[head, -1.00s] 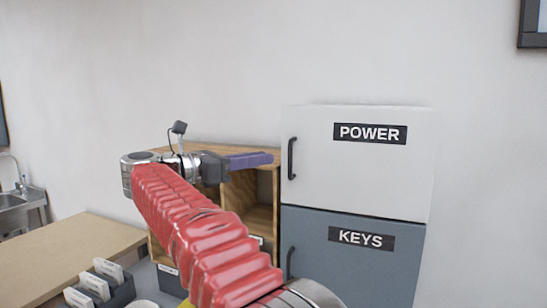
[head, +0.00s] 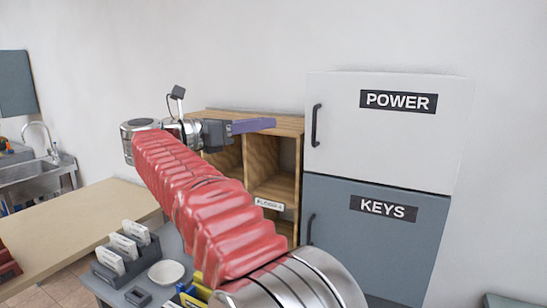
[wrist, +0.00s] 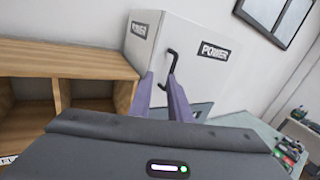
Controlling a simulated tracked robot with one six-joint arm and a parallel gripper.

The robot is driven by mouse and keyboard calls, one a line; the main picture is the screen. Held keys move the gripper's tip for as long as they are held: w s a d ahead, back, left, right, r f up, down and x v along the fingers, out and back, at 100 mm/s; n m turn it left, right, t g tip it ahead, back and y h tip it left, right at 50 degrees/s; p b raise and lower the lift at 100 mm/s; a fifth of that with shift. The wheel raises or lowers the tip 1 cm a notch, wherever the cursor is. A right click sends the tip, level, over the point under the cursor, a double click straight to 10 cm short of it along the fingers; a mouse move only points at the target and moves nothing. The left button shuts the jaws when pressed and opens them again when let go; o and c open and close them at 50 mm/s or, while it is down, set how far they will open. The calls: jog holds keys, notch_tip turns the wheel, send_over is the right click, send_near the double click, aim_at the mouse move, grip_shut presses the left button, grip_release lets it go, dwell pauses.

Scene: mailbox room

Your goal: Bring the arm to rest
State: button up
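My arm, with a red ribbed sleeve, reaches up and to the left in the head view. My gripper (head: 254,126) has purple fingers that point right, in front of the wooden cubby shelf (head: 275,189) and left of the white POWER cabinet (head: 385,130). In the wrist view, the two fingers of my gripper (wrist: 160,80) stand apart with nothing between them. They point toward the POWER cabinet (wrist: 190,55) and its black handle. I cannot tell the exact distance to the cabinet.
A grey KEYS cabinet (head: 375,235) sits below POWER. A wooden counter (head: 75,230) and a sink (head: 35,172) are at left. A grey table (head: 180,258) holds a card holder (head: 125,253) and a white bowl (head: 167,272). A wall screen (wrist: 275,15) hangs upper right in the wrist view.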

jog(key=w+a+n+t+y, duration=0.5)
jog(key=a+n+y, duration=0.25)
jog(key=n, duration=0.35)
jog(key=w+a+n+t+y, duration=0.4)
jog(key=a+n+t+y, duration=0.15)
jog(key=a+n, duration=0.45)
jog(key=s+f+n+g+y, duration=0.75)
jog(key=f+n+y, duration=0.4)
jog(key=n, duration=0.65)
jog(key=s+d+f+n+g+h, duration=0.6)
jog(key=s+d+f+n+g, duration=0.2)
jog(key=s+d+f, duration=1.2)
jog(key=s+d+f+h, duration=0.1)
jog(key=s+d, duration=0.7)
jog(key=s+d+f+m+h, duration=0.1)
jog(key=s+d+h, duration=0.1)
jog(key=s+d, duration=0.6)
jog(key=shift+d+f, duration=0.3)
jog(key=shift+d, duration=0.4)
